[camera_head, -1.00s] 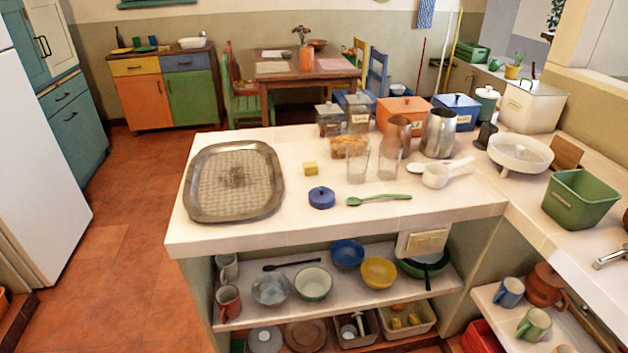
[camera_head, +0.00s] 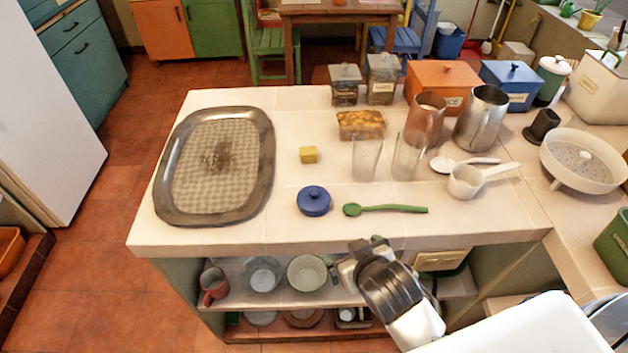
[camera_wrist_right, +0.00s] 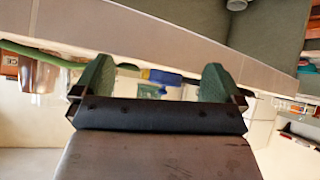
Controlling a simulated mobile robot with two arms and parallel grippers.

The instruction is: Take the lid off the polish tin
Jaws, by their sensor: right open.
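In the right wrist view a blue shape, likely the same tin (camera_wrist_right: 172,79), shows beyond and between the fingers. My right gripper (camera_head: 366,252) is in front of the counter's front edge, to the right of and nearer than the tin. Its green-padded fingers (camera_wrist_right: 156,82) are apart with nothing between them. My left gripper is not in view.
A green spoon (camera_head: 390,209) lies right of the tin and a yellow block (camera_head: 309,155) behind it. A large metal tray (camera_head: 262,165) is on the left. Glass tumblers (camera_head: 367,162) stand behind the spoon. A shelf with bowls (camera_head: 306,273) is below the counter.

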